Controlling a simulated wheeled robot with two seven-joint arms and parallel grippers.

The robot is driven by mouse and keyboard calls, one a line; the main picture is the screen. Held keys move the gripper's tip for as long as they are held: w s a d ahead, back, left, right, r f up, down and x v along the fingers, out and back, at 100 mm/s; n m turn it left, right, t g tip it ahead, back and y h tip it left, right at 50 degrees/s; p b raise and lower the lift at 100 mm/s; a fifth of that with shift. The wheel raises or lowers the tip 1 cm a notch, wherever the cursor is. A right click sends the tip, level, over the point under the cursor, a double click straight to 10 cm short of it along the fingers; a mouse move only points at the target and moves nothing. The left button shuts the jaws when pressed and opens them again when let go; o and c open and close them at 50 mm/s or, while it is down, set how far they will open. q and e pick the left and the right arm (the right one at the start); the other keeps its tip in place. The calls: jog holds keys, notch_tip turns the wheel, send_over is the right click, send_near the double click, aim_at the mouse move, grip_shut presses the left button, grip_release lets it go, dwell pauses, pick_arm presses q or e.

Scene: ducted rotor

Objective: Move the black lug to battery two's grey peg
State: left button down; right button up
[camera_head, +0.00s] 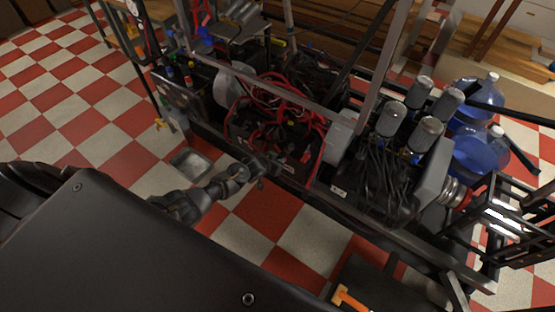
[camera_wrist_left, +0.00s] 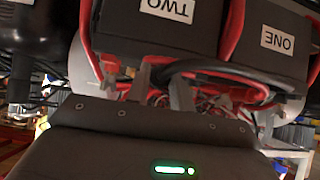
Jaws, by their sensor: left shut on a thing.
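Battery two (camera_wrist_left: 165,22) is a dark box with a white label reading TWO, just beyond my left gripper (camera_wrist_left: 160,82) in the left wrist view. Battery one (camera_wrist_left: 292,62) stands to its right. My left gripper also shows in the head view (camera_head: 270,165), at the near edge of the batteries and red cables. It is shut at the end of a black cable (camera_wrist_left: 225,68), which curves away to the right. The black lug at that end is hidden between the fingers. I cannot make out battery two's grey peg. My right gripper is not in view.
Red cables (camera_head: 285,95) loop over the batteries. A metal frame rail (camera_head: 350,212) runs along the near side. Grey cylinders (camera_head: 390,120) stand to the right, with blue water jugs (camera_head: 473,152) beyond. A small tray (camera_head: 191,163) lies on the checkered floor.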

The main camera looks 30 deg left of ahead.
aim_at(281, 155)
pick_arm(q)
jog(key=shift+w, duration=0.1)
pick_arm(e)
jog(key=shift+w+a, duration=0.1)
